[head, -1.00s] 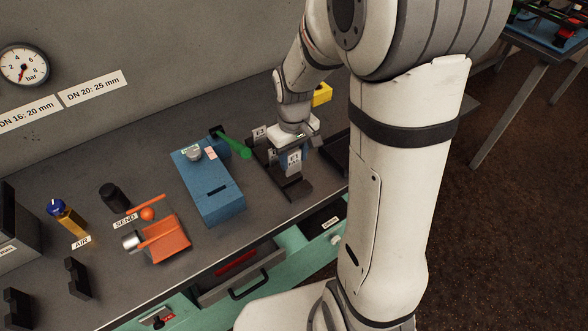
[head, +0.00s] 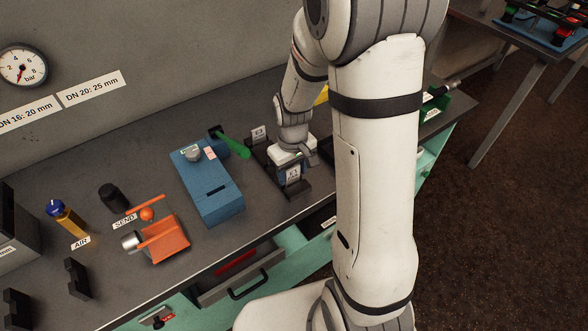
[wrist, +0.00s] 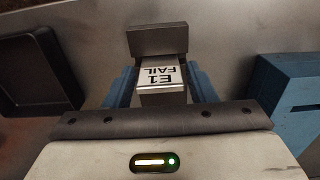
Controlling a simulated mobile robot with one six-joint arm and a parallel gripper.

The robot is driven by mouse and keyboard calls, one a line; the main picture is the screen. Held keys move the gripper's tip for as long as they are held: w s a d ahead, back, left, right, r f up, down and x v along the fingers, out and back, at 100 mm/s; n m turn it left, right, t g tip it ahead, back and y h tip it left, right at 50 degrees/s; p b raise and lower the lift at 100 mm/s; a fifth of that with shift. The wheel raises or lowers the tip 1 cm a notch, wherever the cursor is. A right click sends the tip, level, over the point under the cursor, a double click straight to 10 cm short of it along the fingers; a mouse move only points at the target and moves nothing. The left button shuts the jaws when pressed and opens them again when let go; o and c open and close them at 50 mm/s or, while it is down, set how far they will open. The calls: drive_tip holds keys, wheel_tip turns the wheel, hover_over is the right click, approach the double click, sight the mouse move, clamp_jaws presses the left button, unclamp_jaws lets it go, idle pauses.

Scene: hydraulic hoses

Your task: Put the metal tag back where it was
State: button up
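The metal tag (wrist: 160,76), a pale plate marked E1 FAIL, shows between my gripper's blue fingers in the wrist view. In the head view the tag (head: 293,174) faces the front, upright, just below my gripper (head: 294,163). The fingers (wrist: 162,88) lie close against its two sides, and my gripper looks shut on it. The tag is at a dark stand (head: 293,192) on the bench; its dark upright (wrist: 157,39) shows beyond the tag in the wrist view. Whether the tag's lower edge rests in the stand is hidden.
Another tag, E3 (head: 259,133), stands behind to the left. A blue box (head: 213,190) with a green handle (head: 236,147) is left of the stands. An open drawer (head: 243,272) juts out below the bench edge.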

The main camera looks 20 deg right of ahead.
sight(293, 168)
drive_tip(key=shift+o, duration=1)
drive_tip(key=shift+w+r, duration=0.1)
drive_tip(key=shift+r, duration=0.4)
wheel_tip(293, 168, up, 11)
drive_tip(key=s+r+m+t, duration=0.1)
drive_tip(key=s+r, duration=0.2)
drive_tip(key=s, duration=0.4)
drive_tip(key=s+r+m+t, duration=0.2)
drive_tip(key=s+r, duration=0.1)
drive_tip(key=s, duration=0.4)
drive_tip(key=shift+s+d+r+m, duration=0.25)
drive_tip(key=shift+r+m, duration=0.05)
drive_tip(key=shift+r, duration=0.05)
